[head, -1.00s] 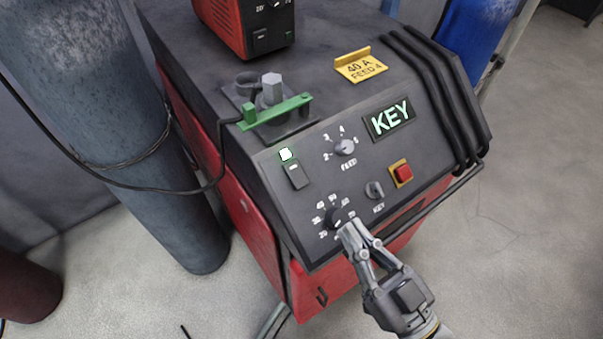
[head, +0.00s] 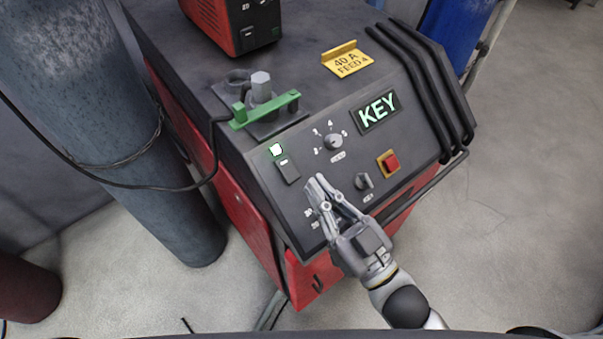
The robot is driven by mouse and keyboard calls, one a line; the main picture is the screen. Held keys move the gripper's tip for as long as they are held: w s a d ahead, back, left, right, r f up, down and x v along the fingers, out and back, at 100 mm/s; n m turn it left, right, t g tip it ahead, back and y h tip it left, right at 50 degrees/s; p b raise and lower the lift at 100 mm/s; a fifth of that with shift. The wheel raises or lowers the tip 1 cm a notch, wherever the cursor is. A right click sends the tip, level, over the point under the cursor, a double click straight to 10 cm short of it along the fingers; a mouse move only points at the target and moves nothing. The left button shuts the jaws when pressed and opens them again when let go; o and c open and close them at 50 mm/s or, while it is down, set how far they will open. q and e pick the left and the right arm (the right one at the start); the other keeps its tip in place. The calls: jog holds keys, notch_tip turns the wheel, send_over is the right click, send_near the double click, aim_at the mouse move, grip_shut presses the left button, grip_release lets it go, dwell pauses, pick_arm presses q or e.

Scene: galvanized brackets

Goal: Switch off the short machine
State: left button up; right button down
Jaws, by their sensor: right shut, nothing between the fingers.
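A low red machine (head: 245,215) with a dark sloping panel stands in the middle of the head view. Its display (head: 377,112) reads "KEY" in lit green letters. A dark rocker switch (head: 287,168) sits at the panel's left, below a lit pale-green lamp (head: 276,149). A feed knob (head: 333,142), a key switch (head: 364,181) and a red button (head: 390,162) on a yellow plate are to the right. My right gripper (head: 317,184) is shut and empty, its tips right of the rocker switch. It hides the lower dial; contact with the panel is unclear. My left gripper is out of view.
A smaller red unit (head: 232,22) stands on top. A green-handled clamp (head: 265,110) and a yellow sign (head: 347,60) reading "40 A FEED 4" are also there. Floor at right is clear.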

aim_at(288, 169)
jog(key=w+a, duration=0.1)
jog(key=w+a+f+p, duration=0.1)
jog(key=w, duration=0.1)
jog(key=shift+w+a, duration=0.15)
jog(key=shift+a, duration=0.05)
jog(key=shift+w+a+f, duration=0.15)
jog(key=shift+w+f, duration=0.05)
jog(key=shift+f, duration=0.2)
jog(key=shift+w+a+f, duration=0.1)
jog(key=shift+w+f, duration=0.05)
jog(key=shift+f, duration=0.25)
jog(key=shift+f, duration=0.6)
jog(key=shift+r, duration=0.1)
